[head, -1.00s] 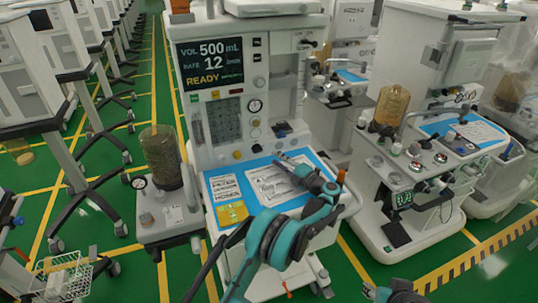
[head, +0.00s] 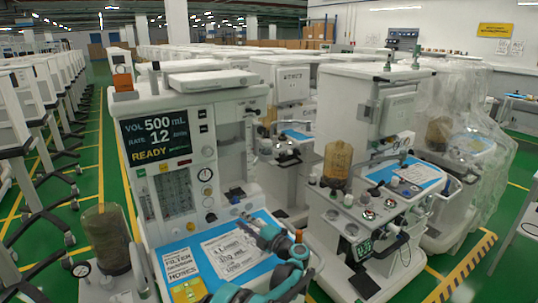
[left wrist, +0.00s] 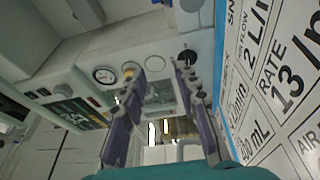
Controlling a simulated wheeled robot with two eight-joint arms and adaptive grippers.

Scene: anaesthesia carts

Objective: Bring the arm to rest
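My left arm (head: 288,275) comes up from the bottom of the head view, over the front of an anaesthesia cart. Its gripper (head: 252,224) points toward the cart, above the blue-edged work surface (head: 202,271) with printed cards. How far above it is, I cannot tell. In the left wrist view the two fingers of this gripper (left wrist: 160,82) stand apart with nothing between them. The cart's front panel with dials lies beyond them, and the printed cards (left wrist: 275,95) are at the right. My right gripper is not in view.
The cart's screen (head: 156,137) reads 500 mL, 12, READY. A dark canister (head: 106,240) stands at its left. Another cart with an amber canister (head: 337,163) stands close on the right. Green floor (head: 112,180) with yellow lines is open at the left.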

